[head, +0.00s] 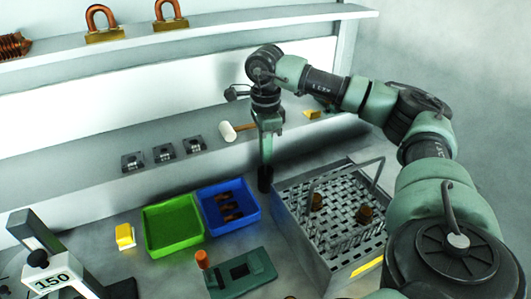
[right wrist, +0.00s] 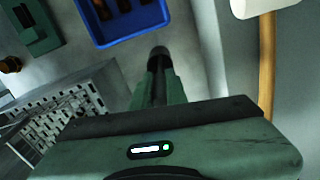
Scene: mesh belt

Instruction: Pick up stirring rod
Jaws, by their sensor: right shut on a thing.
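My right gripper (head: 265,158) points down in the middle of the head view, in front of the shelf edge. It is shut on a slim dark rod (head: 265,180), which looks like the stirring rod. In the right wrist view the rod (right wrist: 158,54) stands out past the green fingers (right wrist: 160,88), with a dark rounded end. Most of the rod is hidden between the fingers. Its end is close to the blue tray's right side; I cannot tell its height above the table. My left gripper is not in view.
A blue tray (head: 259,213) holds brown parts; a green tray (head: 149,243) beside it looks empty. A perforated metal basket (head: 290,228) with handles stands at right. A white-headed mallet (head: 228,132) lies on the shelf behind. A green fixture (head: 262,262) stands in front.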

